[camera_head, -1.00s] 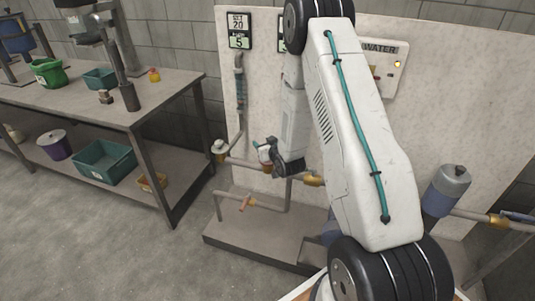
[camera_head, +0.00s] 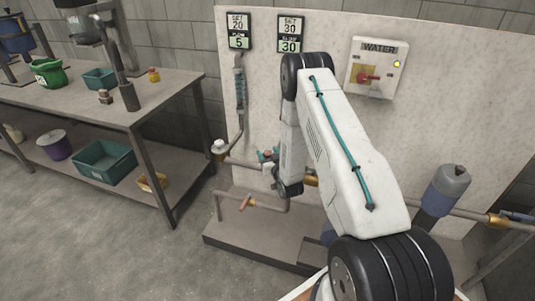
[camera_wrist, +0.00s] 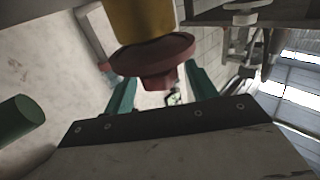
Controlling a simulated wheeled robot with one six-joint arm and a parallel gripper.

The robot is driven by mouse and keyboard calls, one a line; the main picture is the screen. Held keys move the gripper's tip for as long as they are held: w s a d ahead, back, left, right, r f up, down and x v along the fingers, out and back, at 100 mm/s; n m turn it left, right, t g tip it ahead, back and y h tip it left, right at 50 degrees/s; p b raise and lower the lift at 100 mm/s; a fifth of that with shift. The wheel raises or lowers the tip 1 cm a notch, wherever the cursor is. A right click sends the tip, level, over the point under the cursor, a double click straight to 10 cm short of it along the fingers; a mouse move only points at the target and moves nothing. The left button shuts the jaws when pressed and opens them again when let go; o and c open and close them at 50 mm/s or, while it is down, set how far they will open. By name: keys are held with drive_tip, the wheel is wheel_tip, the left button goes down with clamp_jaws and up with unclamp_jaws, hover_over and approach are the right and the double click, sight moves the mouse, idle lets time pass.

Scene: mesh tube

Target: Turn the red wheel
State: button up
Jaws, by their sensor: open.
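The red wheel (camera_wrist: 152,57) fills the upper middle of the wrist view, with a round rim and a smaller hub, below a yellow-brown body (camera_wrist: 143,18). My gripper (camera_wrist: 161,88) is open, with one teal finger on each side of the hub. I cannot tell whether the fingers touch it. In the head view my gripper (camera_head: 268,155) is at the pipework on the board, left of my forearm. A small bit of red shows between its teal fingers there; most of the wheel is hidden.
The pale board (camera_head: 440,120) carries a WATER box (camera_head: 377,68) with a red switch and two signs. A grey-blue cylinder (camera_head: 445,190) stands on the right. A workbench (camera_head: 150,110) stands left.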

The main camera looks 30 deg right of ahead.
drive_tip(key=shift+w, duration=0.3)
drive_tip(key=c, duration=1)
drive_tip(key=shift+d+n+y, duration=0.2)
drive_tip(key=shift+n+y, duration=0.7)
drive_tip(key=shift+y, duration=0.5)
drive_tip(key=shift+a+n+y, duration=0.15)
drive_tip(key=shift+n+y, duration=1.35)
drive_tip(key=shift+y, duration=0.8)
drive_tip(key=o, duration=1)
